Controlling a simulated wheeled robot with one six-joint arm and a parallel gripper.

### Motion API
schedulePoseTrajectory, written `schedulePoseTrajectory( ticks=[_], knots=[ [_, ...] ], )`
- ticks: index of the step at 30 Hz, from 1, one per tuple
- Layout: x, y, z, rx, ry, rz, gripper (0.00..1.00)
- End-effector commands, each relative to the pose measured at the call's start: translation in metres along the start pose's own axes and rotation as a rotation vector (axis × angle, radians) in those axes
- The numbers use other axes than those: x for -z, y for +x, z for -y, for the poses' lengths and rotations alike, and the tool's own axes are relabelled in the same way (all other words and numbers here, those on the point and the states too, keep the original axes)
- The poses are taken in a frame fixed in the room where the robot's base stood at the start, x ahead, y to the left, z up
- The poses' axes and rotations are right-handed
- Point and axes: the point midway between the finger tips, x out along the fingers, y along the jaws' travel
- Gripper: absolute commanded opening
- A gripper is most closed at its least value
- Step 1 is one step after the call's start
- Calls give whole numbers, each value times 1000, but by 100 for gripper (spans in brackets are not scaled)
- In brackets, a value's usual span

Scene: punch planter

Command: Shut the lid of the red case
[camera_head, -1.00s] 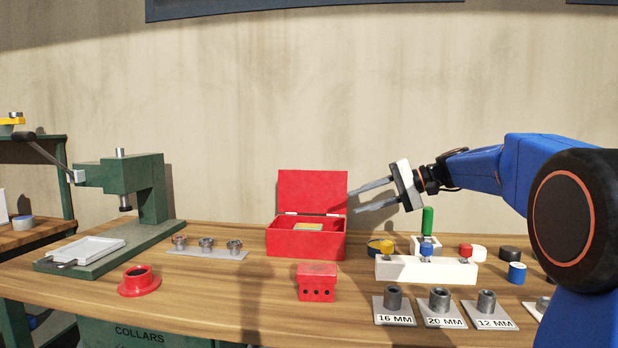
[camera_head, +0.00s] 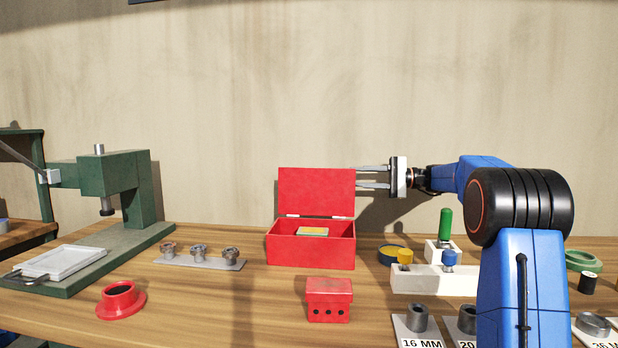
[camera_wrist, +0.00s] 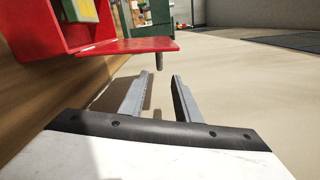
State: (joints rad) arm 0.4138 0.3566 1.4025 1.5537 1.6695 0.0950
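The red case (camera_head: 311,252) stands on the bench with its lid (camera_head: 316,191) upright, hinged at the back. A yellow and green item (camera_head: 313,231) lies inside it. My gripper (camera_head: 357,177) is at the right edge of the raised lid, its two fingers spread and pointing left. In the wrist view my gripper (camera_wrist: 157,78) is open with nothing between the fingers. There the lid (camera_wrist: 133,45) lies just beyond the left fingertip, and part of the case (camera_wrist: 35,25) shows at upper left. Whether a fingertip touches the lid cannot be told.
A small red block with holes (camera_head: 329,301) stands in front of the case. Left are a ring rack (camera_head: 200,262), red collar (camera_head: 121,300) and green press (camera_head: 118,180). Right is a white holder (camera_head: 430,280) with coloured pegs. Bench between rack and case is clear.

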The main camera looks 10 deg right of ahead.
Motion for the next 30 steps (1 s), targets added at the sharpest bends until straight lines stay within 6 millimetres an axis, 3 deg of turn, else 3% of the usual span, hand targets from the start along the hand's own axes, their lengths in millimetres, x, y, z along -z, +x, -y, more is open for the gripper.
schedulePoseTrajectory(
  ticks=[21,30],
  knots=[
    [0,126,-1,-2,0,1,30],
    [0,154,-1,-2,0,0,30]
  ],
)
